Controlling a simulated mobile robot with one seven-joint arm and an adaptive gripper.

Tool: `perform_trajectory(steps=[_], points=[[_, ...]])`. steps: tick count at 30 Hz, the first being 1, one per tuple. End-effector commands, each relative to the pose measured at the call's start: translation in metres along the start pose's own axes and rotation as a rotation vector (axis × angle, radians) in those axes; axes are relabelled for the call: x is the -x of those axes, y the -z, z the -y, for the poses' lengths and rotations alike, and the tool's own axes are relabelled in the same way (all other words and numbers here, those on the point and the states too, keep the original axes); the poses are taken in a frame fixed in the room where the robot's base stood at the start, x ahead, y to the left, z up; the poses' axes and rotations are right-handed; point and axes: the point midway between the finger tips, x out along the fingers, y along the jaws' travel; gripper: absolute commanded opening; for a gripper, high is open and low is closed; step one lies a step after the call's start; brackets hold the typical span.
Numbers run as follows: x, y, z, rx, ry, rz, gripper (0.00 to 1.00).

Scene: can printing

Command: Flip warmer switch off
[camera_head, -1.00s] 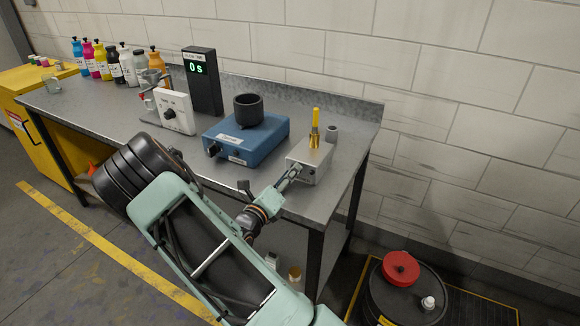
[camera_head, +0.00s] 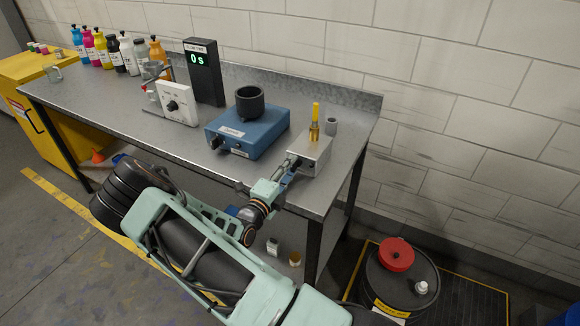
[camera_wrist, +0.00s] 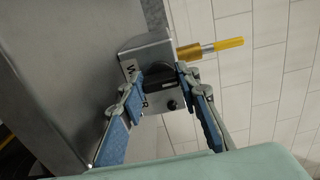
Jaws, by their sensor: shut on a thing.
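The warmer (camera_head: 312,156) is a small silver box at the right end of the metal bench, with a yellow-handled brass tool (camera_head: 315,126) upright on top. In the wrist view, the warmer (camera_wrist: 150,52) shows a partly covered label and a black switch knob (camera_wrist: 158,80) on its front face. My gripper (camera_wrist: 159,74) has one blue-padded finger on each side of the knob and is shut on it. In the head view, my gripper (camera_head: 290,164) is at the warmer's front face, and the knob is hidden there.
A blue device (camera_head: 247,140) with a black cup stands left of the warmer. A white dial box (camera_head: 178,103) and a timer display (camera_head: 203,75) reading 0 s are farther left. A black drum (camera_head: 400,283) stands on the floor at right.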

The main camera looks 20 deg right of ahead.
Motion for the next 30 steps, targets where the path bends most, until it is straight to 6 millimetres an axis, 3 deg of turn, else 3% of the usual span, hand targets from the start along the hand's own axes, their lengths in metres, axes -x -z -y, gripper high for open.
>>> perform_trajectory(steps=[14, 15, 19, 30], points=[[0.0002, -0.0001, -0.0004, 0.016, 0.000, 0.001, 0.06], [0.0002, -0.0001, -0.0004, 0.016, 0.000, 0.001, 0.32], [0.0002, 0.0000, -0.0004, 0.016, -0.001, 0.000, 0.47], [0.0008, 0.0002, -0.0029, 0.014, -0.006, 0.000, 0.48]])
